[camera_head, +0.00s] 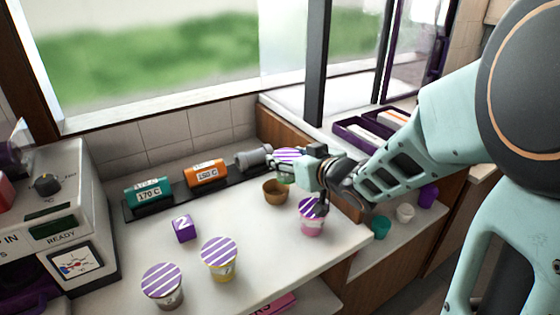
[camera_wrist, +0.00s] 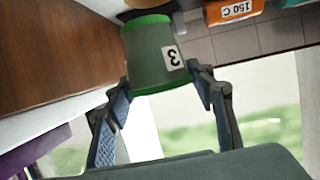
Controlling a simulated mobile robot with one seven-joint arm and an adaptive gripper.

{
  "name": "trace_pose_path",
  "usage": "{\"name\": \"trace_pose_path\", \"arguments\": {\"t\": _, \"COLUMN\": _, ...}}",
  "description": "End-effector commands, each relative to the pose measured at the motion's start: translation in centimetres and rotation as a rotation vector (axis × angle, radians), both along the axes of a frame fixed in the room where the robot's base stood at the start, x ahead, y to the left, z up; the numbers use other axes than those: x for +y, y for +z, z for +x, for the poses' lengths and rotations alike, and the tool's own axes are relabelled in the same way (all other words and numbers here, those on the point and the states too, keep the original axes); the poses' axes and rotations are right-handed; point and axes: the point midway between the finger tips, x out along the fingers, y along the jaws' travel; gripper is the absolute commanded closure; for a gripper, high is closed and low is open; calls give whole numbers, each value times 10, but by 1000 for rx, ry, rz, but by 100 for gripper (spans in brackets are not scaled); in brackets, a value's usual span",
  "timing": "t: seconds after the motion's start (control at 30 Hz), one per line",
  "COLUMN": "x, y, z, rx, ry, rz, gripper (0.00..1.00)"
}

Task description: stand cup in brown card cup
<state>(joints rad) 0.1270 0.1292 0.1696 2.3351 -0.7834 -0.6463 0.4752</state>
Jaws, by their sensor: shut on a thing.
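The brown card cup (camera_head: 275,195) stands open on the white counter in the head view. My gripper (camera_head: 303,168) is above and just right of it, shut on a green cup (camera_head: 283,179) with a purple-and-white striped lid. The green cup appears just above the brown cup's mouth; the exact gap is unclear. In the wrist view my fingers (camera_wrist: 160,84) hold the green cup (camera_wrist: 148,60), with its "3" label visible. My gripper hides part of the held cup in the head view.
A pink striped-lid cup (camera_head: 312,224) stands close by, partly behind my gripper. Yellow (camera_head: 219,266) and grey (camera_head: 163,293) lidded cups stand front left, near a purple "2" cube (camera_head: 184,229). A black rack (camera_head: 135,210) holds cylinders behind.

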Motion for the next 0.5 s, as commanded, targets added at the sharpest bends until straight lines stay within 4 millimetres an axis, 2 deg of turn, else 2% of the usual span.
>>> {"name": "trace_pose_path", "arguments": {"t": 0.03, "x": 8, "y": -15, "z": 4, "rx": 2, "ry": 3, "rz": 2, "gripper": 78}}
{"name": "trace_pose_path", "arguments": {"t": 0.1, "x": 15, "y": -24, "z": 8, "rx": 1, "ry": 2, "rz": 3, "gripper": 78}}
{"name": "trace_pose_path", "arguments": {"t": 0.37, "x": 26, "y": -36, "z": 15, "rx": -2, "ry": 1, "rz": 1, "gripper": 78}}
{"name": "trace_pose_path", "arguments": {"t": 0.5, "x": 31, "y": -55, "z": 17, "rx": 2, "ry": 1, "rz": 1, "gripper": 78}}
